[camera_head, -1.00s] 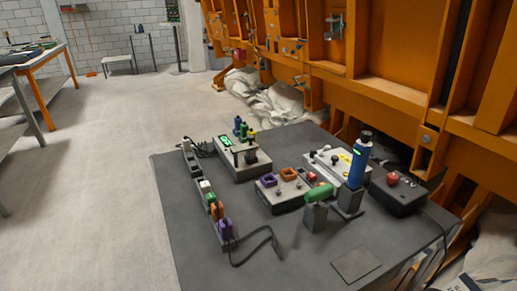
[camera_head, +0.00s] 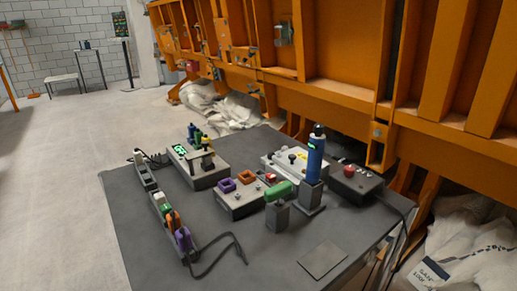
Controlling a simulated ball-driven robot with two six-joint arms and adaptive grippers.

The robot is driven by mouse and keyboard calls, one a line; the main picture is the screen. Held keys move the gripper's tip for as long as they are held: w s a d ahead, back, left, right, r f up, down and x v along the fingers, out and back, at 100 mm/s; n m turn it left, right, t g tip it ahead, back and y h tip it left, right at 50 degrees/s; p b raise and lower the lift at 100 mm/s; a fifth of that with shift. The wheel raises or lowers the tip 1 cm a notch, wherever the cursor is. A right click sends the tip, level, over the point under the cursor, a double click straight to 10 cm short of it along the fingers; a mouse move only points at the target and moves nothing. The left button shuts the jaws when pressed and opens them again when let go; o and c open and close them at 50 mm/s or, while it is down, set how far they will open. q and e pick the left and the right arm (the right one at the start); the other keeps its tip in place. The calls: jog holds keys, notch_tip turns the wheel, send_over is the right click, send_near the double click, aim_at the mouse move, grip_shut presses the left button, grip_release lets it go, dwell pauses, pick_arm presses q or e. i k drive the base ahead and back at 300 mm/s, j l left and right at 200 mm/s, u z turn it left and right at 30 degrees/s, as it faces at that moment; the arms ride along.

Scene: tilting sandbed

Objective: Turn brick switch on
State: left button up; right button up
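I cannot tell for sure which thing is the brick switch. A grey power strip (camera_head: 189,250) with white, green, orange and purple plugs lies along the left side of the dark table. A smaller grey block (camera_head: 146,177) with a white plug sits behind it, with a black cable beside it. A grey box (camera_head: 238,210) with purple and orange square rings and a red part stands mid-table. A box with a lit green display (camera_head: 180,150) stands behind it to the left. Neither of my grippers is in view.
A green handle (camera_head: 278,190) on a grey stand and a blue cylinder (camera_head: 315,162) stand mid-table. A black box with a red button (camera_head: 349,171) is at the right. The table's front (camera_head: 265,272) is mostly clear. Orange steel framework (camera_head: 340,95) rises behind.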

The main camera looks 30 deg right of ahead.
aim_at(349, 170)
jog(key=z, duration=1.25)
